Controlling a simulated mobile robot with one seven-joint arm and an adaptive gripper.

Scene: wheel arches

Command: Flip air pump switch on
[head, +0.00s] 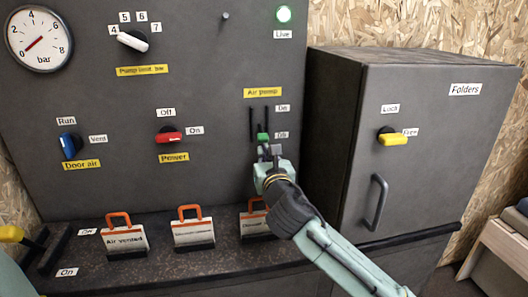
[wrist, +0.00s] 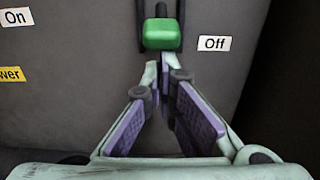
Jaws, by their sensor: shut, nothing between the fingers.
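The air pump switch has a green knob (head: 263,137) in a dark vertical slot on the grey panel, under the yellow "Air pump" label (head: 262,92). The knob sits at the low end, level with the lower label, which reads "Off" (wrist: 214,43) in the wrist view; the "On" label (head: 283,108) is higher up. In the wrist view the green knob (wrist: 164,35) is just ahead of my fingertips. My gripper (head: 270,153) is shut and empty, directly below the knob. I cannot tell whether the fingertips touch it.
A red power switch (head: 168,136) is to the left on the panel. Tags with orange handles (head: 120,238) stand on the ledge below, one partly behind my gripper. A grey cabinet (head: 410,150) with a yellow knob and a handle juts out at the right.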

